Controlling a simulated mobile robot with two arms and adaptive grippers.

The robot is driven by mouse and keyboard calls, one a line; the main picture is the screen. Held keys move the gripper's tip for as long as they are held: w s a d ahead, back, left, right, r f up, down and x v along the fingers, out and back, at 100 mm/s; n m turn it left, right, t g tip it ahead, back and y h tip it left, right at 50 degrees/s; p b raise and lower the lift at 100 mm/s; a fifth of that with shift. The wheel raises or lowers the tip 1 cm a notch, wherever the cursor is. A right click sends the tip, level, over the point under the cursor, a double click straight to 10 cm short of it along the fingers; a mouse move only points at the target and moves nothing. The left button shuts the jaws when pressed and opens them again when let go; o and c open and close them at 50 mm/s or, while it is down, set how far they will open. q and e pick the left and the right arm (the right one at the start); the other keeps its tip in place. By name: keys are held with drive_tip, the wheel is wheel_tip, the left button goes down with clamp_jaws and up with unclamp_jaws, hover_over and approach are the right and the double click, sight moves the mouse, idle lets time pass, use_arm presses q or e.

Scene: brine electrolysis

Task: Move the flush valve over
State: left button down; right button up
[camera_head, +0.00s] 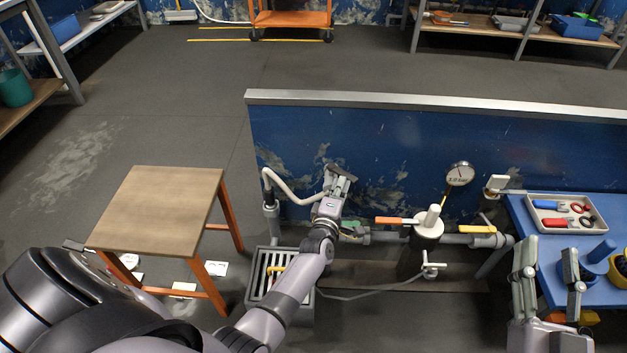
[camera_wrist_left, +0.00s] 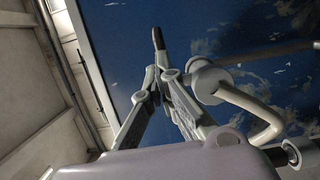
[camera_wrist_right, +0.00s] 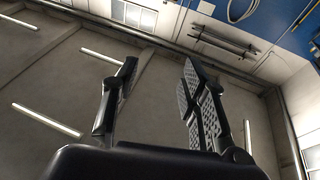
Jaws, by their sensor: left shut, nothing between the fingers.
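A grey pipe line runs along the foot of the blue panel, with a green lever (camera_head: 350,228), an orange lever (camera_head: 389,221) and a yellow lever (camera_head: 477,229). I cannot tell which of them is the flush valve. My left gripper (camera_head: 341,176) is shut and empty in front of the panel, above the green lever, which my wrist partly hides. In the left wrist view its fingers (camera_wrist_left: 158,62) meet, close beside a pale bent pipe with a round collar (camera_wrist_left: 208,80). My right gripper (camera_head: 549,264) is open and empty beside the blue table; its spread fingers show in the right wrist view (camera_wrist_right: 157,88).
A pale hose (camera_head: 290,196) bends up left of my left gripper. A floor drain box (camera_head: 268,259) sits beneath my left arm. A gauge (camera_head: 460,174) and a white-topped pot (camera_head: 428,229) stand right. A wooden stool (camera_head: 160,205) is left; a tool tray (camera_head: 562,226) lies on the blue table (camera_head: 523,222).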

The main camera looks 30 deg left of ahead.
sight(354, 179)
use_arm(q)
drive_tip(key=w+d, duration=0.1)
drive_tip(key=w+d+b, duration=0.1)
drive_tip(key=w, duration=0.1)
drive_tip(key=shift+w+b, duration=0.15)
drive_tip(key=shift+b, duration=0.15)
drive_tip(key=shift+w+d, duration=0.1)
drive_tip(key=shift+w, duration=0.35)
use_arm(e)
drive_tip(key=s+r+t+y, duration=0.2)
drive_tip(key=s+r+t, duration=0.2)
drive_tip(key=r, duration=0.3)
drive_tip(key=shift+s+r+t, duration=0.35)
drive_tip(key=shift+t, duration=0.35)
